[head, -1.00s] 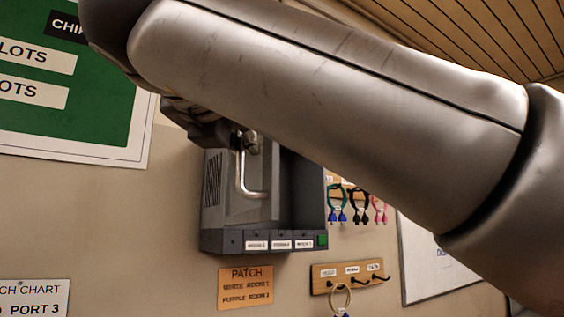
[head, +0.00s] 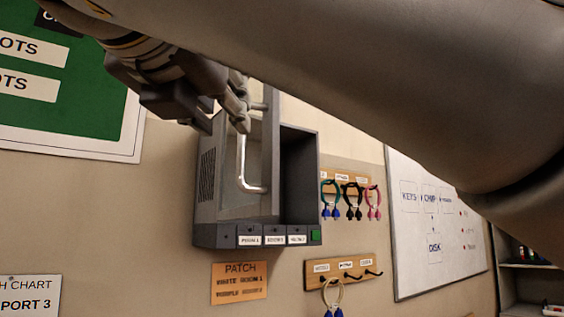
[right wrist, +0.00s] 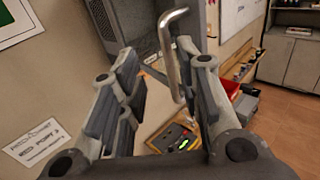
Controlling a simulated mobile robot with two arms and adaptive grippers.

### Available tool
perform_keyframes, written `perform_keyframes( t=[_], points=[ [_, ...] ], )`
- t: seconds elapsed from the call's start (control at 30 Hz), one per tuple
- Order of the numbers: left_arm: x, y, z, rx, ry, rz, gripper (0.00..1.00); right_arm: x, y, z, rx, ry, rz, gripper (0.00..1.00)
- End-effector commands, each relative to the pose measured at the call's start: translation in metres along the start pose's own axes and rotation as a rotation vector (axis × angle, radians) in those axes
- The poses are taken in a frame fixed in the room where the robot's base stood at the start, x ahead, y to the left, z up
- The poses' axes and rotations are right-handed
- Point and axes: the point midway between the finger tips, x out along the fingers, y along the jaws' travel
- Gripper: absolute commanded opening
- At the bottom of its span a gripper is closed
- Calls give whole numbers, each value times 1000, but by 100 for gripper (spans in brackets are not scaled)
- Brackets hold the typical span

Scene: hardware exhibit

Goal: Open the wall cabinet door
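The grey wall cabinet (head: 206,180) hangs on the wall in the head view. Its door (head: 270,150) stands partly open, its edge towards me, with the dark interior (head: 299,180) showing to its right. A silver bar handle (head: 242,165) is on the door's left face; its upper part is hidden by my gripper. My right gripper (head: 238,112) is at the upper part of the handle. In the right wrist view, its fingers (right wrist: 165,92) are wide apart and the handle (right wrist: 170,60) is between them, closer to the right finger. My left gripper is out of view.
My right arm crosses the top of the head view and hides part of the cabinet. Right of the cabinet are hooks with coloured cables (head: 350,205), a lower key rack (head: 345,268) and a whiteboard (head: 435,225). A green sign (head: 60,100) hangs at left.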

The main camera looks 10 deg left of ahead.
Motion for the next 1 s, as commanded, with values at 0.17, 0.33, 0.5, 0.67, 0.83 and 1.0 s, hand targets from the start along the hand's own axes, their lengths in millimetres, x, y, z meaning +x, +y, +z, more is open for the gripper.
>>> perform_keyframes(
  t=[0.17, 0.33, 0.5, 0.67, 0.83, 1.0],
  points=[
    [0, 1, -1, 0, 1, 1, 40, -35, 0, 1, 0, -3, 0, 32],
    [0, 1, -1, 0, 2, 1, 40, -54, 0, 0, 0, -1, 0, 32],
    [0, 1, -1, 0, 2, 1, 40, -59, 0, 0, 1, -1, 0, 32],
    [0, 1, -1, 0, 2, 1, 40, -58, 0, 0, 1, 0, 0, 32],
    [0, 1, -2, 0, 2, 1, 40, -48, 9, -10, -16, 30, 41, 11],
    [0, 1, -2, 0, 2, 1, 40, -16, 54, -61, -79, 174, 275, 0]
  ],
)
